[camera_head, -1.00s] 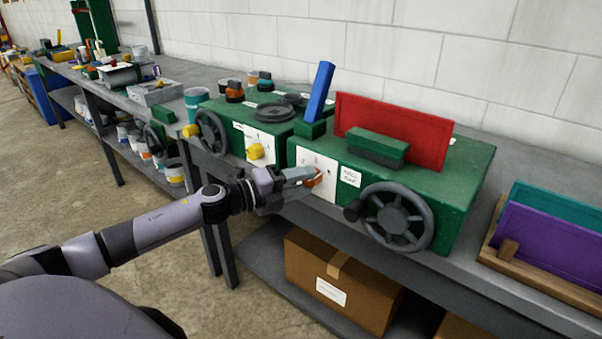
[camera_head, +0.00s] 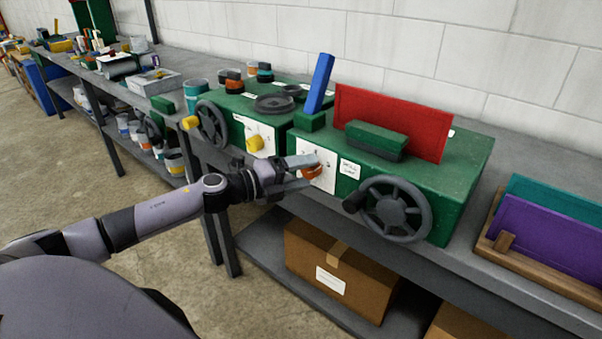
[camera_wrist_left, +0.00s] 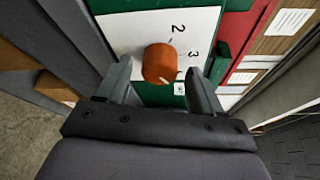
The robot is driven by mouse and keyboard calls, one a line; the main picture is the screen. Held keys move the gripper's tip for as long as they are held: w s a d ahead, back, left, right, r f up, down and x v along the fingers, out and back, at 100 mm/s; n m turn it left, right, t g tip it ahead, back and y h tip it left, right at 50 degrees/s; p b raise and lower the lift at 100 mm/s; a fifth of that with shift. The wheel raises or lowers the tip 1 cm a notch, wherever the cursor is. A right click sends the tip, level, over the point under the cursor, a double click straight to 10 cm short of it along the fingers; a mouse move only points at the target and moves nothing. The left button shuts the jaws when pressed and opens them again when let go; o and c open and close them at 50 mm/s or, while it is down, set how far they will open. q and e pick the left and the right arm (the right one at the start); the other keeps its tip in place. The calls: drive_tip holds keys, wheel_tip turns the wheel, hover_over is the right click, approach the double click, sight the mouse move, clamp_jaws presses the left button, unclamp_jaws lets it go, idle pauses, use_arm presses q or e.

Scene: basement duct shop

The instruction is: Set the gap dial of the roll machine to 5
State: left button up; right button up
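The roll machine (camera_head: 455,187) is a green box on the bench, with a white dial plate on its front left. Its orange gap dial knob (camera_head: 311,171) sits on that plate. In the left wrist view, the orange knob (camera_wrist_left: 160,63) is between my fingers, and the digits 2 and 3 show on the plate (camera_wrist_left: 122,32); the other marks are hidden or too small to read. My left gripper (camera_head: 307,172) is open, with its fingertips at the knob's sides. In the wrist view, gaps show between the fingers (camera_wrist_left: 160,85) and the knob. My right gripper is out of view.
A dark handwheel (camera_head: 395,209) with a crank handle is right of the dial. A second green machine with a yellow knob (camera_head: 255,143) stands to the left. A red panel (camera_head: 392,120) and blue lever (camera_head: 320,84) rise above. A wooden rack (camera_head: 540,270) is at right.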

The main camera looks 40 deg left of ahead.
sight(307, 173)
use_arm(q)
drive_tip(key=shift+v, duration=0.75)
drive_tip(key=b+v, duration=0.1)
drive_tip(key=v, duration=0.1)
drive_tip(key=shift+s+a+f, duration=0.1)
drive_tip(key=shift+s+f, duration=0.05)
drive_tip(key=shift+s, duration=0.1)
drive_tip(key=shift+b+v, duration=0.3)
drive_tip(key=shift+v, duration=1.3)
drive_tip(key=s+d+f+n+g+y, duration=0.2)
drive_tip(key=s+d+f+n, duration=0.7)
drive_tip(key=f+n, duration=0.3)
drive_tip(key=s+d+f+n+g+y+p, duration=0.1)
drive_tip(key=s+d+f+n+g+y, duration=0.1)
drive_tip(key=s+d+f+n, duration=0.7)
wheel_tip(307, 173, down, 4)
drive_tip(key=s+n+y, duration=0.1)
drive_tip(key=n, duration=0.2)
drive_tip(key=shift+s+g+y, duration=0.2)
drive_tip(key=shift+g+y, duration=0.1)
drive_tip(key=shift+g, duration=0.1)
